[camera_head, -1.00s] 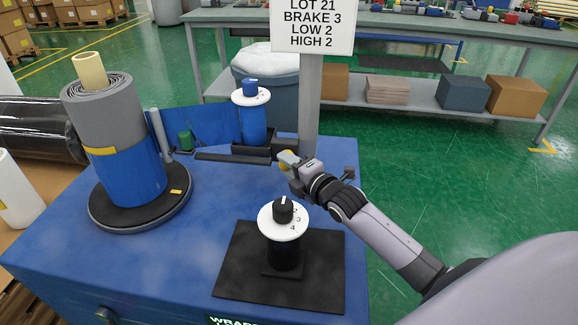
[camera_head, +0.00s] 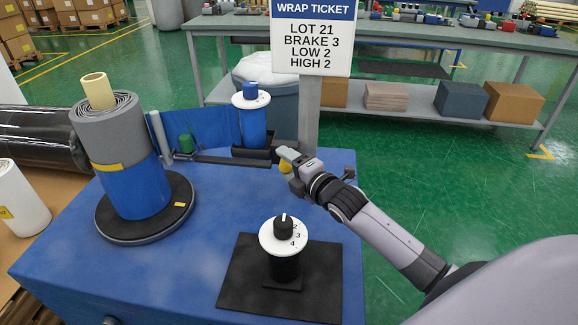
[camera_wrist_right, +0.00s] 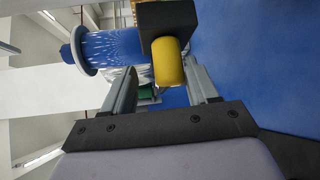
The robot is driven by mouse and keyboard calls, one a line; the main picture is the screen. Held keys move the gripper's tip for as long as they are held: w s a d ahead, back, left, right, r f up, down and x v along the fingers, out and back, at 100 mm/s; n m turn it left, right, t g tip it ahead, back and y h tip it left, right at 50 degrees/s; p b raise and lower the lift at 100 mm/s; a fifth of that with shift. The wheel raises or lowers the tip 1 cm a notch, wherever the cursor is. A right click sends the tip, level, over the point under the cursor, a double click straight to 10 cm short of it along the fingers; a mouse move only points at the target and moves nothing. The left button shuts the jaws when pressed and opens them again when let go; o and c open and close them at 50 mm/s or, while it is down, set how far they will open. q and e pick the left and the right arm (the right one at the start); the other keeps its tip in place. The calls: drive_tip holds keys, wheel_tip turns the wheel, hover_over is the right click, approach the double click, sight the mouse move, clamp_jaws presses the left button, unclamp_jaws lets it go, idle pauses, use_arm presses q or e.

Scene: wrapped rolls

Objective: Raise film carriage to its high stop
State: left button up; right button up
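The film carriage (camera_head: 251,154) is a black block low by the grey post, just above the blue machine top. It bears an upright blue film roll (camera_head: 252,126) with a white disc and blue knob on top. A yellow handle (camera_head: 286,168) shows at its right. My right gripper (camera_head: 289,157) is at this handle. In the right wrist view the yellow handle (camera_wrist_right: 174,62) stands out from a black block between my two spread fingers (camera_wrist_right: 161,88), with gaps to both. My left gripper is not in view.
A ticket sign (camera_head: 312,40) on the post reads brake 3, low 2, high 2. A numbered dial (camera_head: 283,237) stands on a black mat in front. A wrapped roll load (camera_head: 132,150) stands on a turntable (camera_head: 118,230) at left. The blue top between is clear.

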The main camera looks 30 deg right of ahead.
drive_tip(key=shift+f, duration=0.15)
drive_tip(key=shift+s, duration=0.7)
drive_tip(key=shift+s+d+r, duration=0.15)
drive_tip(key=shift+s+r, duration=0.05)
drive_tip(key=shift+s, duration=0.75)
drive_tip(key=shift+s+d+r, duration=0.15)
drive_tip(key=shift+s, duration=0.75)
drive_tip(key=shift+s+d+r, duration=0.15)
drive_tip(key=shift+s+r, duration=0.05)
drive_tip(key=shift+s, duration=0.75)
